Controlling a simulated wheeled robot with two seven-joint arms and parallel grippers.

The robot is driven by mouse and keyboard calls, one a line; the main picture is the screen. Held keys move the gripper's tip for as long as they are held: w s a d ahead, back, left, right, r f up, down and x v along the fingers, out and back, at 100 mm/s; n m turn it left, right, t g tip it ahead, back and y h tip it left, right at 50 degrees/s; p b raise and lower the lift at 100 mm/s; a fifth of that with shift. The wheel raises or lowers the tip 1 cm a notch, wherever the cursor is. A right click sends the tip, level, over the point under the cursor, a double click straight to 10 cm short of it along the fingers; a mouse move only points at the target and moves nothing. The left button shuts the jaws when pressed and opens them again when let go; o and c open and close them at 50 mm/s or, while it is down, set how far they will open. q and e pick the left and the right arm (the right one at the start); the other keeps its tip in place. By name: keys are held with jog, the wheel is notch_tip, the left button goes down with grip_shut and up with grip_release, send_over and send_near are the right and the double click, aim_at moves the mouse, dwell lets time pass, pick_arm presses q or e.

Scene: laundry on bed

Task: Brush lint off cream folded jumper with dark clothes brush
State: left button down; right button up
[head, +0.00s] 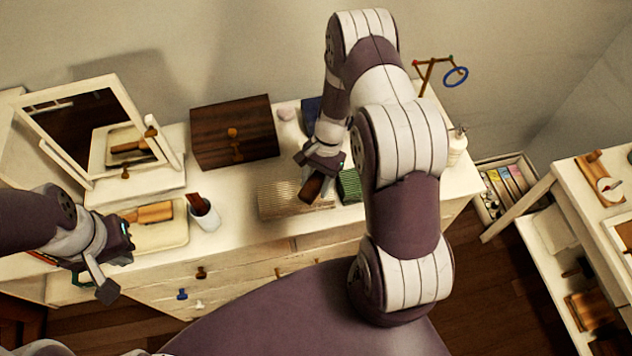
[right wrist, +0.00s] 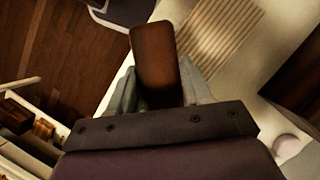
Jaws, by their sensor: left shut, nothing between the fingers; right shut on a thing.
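The cream folded jumper (head: 275,203) lies flat on the white dresser top, its ribbed surface showing also in the right wrist view (right wrist: 222,38). My right gripper (head: 325,170) is shut on the dark brown clothes brush (head: 311,188). The brush (right wrist: 156,62) sticks out between the two fingers in the right wrist view. In the head view it is over the right part of the jumper; I cannot tell if it touches. My left gripper (head: 107,288) is shut and empty, at the left in front of the dresser. The brush's bristles are hidden.
A green folded cloth (head: 349,186) lies right of the jumper. A white cup (head: 204,214) and a tray (head: 172,236) stand to its left. A dark wooden box (head: 234,132) and a mirror (head: 88,130) are behind. A pump bottle (head: 457,146) stands at the right end.

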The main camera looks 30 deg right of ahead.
aim_at(312, 185)
jog(key=shift+a+r, duration=0.1)
jog(key=shift+r, duration=0.65)
jog(key=shift+a, duration=0.1)
pick_arm(q)
jog(key=shift+a+r, duration=0.2)
jog(key=shift+r, duration=0.25)
pick_arm(e)
jog(key=shift+f, duration=0.1)
